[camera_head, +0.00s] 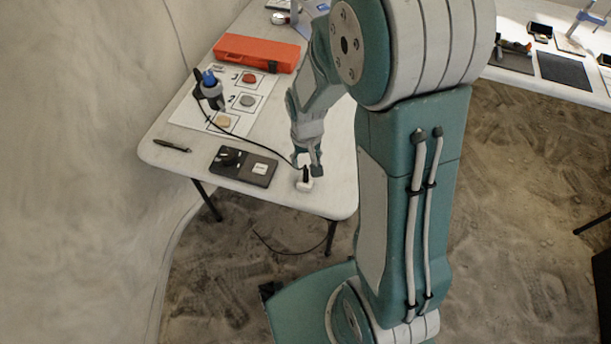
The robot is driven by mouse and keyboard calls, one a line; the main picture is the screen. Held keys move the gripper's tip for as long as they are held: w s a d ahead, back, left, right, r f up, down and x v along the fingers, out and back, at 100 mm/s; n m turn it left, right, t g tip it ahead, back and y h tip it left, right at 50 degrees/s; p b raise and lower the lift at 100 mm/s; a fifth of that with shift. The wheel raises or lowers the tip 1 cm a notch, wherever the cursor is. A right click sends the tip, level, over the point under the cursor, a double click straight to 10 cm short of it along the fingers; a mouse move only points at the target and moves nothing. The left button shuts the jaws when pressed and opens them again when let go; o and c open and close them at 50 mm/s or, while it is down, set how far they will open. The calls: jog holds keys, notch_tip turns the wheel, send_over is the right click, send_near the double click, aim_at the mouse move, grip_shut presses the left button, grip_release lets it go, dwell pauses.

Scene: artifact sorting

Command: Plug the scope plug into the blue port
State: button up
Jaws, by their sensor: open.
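The scope (210,90), dark with a blue top, stands on the white table (275,203) at the upper left. Its black cable (245,138) runs across the table to a small black plug (305,173). The plug stands on or in a small white block (304,186) near the table's front right corner; I cannot tell how deep it sits. My gripper (307,162) points down just above the plug, with its fingers apart. I cannot tell whether the fingers touch the plug. No blue port can be made out at this size.
A black case (228,160) with a white square lies left of the plug, and a pen (172,146) lies farther left. Behind are a sheet with numbered samples (243,118) and an orange box (256,53). A second table (525,75) stands at the right.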

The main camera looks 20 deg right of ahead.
aim_at(306, 170)
notch_tip(306, 170, down, 5)
jog(key=shift+a+f, duration=0.1)
jog(key=shift+f, duration=0.05)
grip_shut()
